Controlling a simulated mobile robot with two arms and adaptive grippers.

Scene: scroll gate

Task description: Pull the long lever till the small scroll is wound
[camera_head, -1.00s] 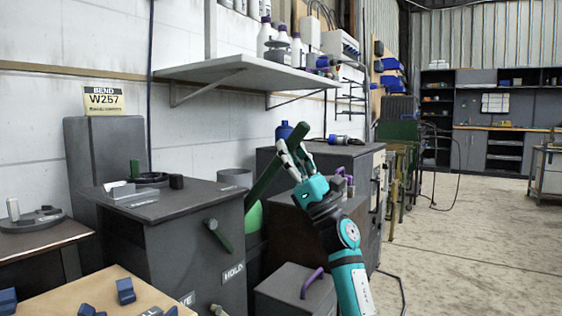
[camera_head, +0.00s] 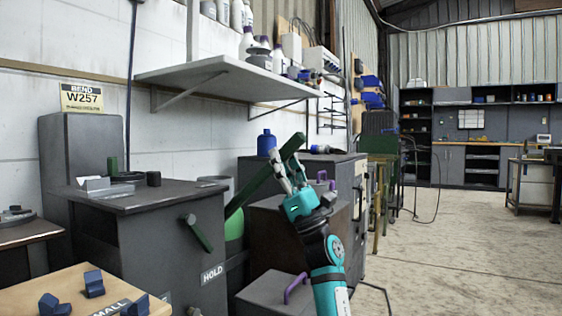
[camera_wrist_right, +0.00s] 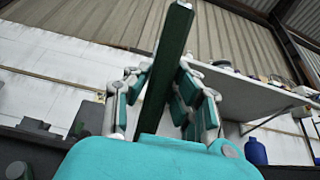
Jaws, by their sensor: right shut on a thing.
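The long lever (camera_head: 254,187) is a dark green bar that slants up to the right from beside the dark bending machine (camera_head: 170,250). My right gripper (camera_head: 282,168) is shut around the lever near its upper end. In the right wrist view, the lever (camera_wrist_right: 170,65) stands between the two fingers (camera_wrist_right: 160,95), its square top rising past them. My left gripper is not in view.
A short green handle (camera_head: 202,238) is on the machine's front by a HOLD label (camera_head: 213,273). A wooden table (camera_head: 30,295) holds blue blocks at lower left. Dark cabinets (camera_head: 345,165) stand behind my right arm. Open concrete floor (camera_head: 450,250) lies to the right.

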